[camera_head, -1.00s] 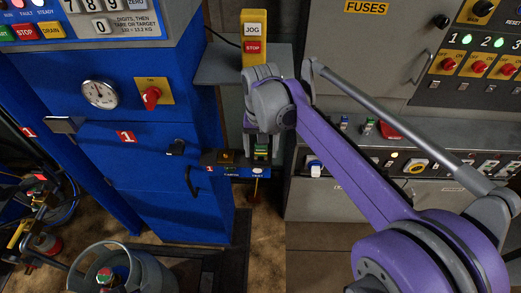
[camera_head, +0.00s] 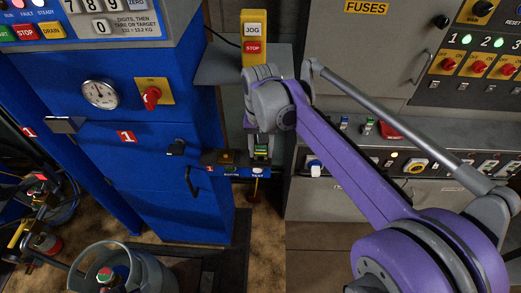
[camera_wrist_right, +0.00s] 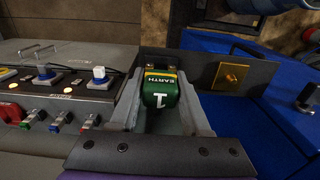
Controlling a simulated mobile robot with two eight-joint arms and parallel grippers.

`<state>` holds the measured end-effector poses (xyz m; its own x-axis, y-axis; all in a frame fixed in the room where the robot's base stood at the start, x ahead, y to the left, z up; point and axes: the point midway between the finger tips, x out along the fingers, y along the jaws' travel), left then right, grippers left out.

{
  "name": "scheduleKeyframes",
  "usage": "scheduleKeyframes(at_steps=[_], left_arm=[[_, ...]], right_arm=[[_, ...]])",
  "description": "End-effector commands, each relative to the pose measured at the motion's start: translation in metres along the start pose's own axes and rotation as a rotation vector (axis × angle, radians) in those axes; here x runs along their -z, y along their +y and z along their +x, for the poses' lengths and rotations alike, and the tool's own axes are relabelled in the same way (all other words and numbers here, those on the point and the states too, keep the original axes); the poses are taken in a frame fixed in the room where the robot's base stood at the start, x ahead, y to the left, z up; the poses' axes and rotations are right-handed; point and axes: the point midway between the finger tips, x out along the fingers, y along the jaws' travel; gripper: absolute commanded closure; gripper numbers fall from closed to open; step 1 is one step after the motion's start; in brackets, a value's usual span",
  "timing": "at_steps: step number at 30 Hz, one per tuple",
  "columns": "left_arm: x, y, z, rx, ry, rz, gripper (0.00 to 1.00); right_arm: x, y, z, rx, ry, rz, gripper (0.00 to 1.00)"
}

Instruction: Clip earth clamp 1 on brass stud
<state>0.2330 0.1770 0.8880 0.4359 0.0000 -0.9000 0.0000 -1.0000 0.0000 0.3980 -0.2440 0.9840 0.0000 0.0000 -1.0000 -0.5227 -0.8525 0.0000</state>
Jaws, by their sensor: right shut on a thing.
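Earth clamp 1 (camera_wrist_right: 161,88) is green with a yellow band marked EARTH and a white 1. My right gripper (camera_wrist_right: 160,110) is shut on it, with a grey finger on each side. In the head view the right gripper (camera_head: 262,150) points down, and a little green of the clamp shows between its fingers. The brass stud (camera_wrist_right: 230,76) stands on a square brass plate on a dark box, to the right of the clamp in the wrist view and apart from it. In the head view the brass (camera_head: 226,157) is left of the gripper. The left gripper is out of view.
The blue scales cabinet (camera_head: 150,195) stands to the left. A yellow JOG/STOP box (camera_head: 253,38) is behind my wrist. A grey switch panel (camera_wrist_right: 60,85) is left of the clamp in the wrist view. A gas cylinder (camera_head: 120,270) stands at the lower left.

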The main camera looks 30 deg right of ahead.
Motion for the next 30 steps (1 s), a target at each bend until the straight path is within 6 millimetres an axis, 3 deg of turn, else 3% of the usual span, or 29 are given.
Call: scheduleKeyframes(at_steps=[8, 30], left_arm=[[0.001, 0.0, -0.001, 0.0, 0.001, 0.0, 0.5], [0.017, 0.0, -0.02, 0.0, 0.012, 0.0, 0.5]], right_arm=[[0.0, 0.0, -0.002, 0.0, 0.0, 0.0, 1.0], [0.0, 0.0, -0.031, 0.0, 0.0, 0.0, 1.0]])
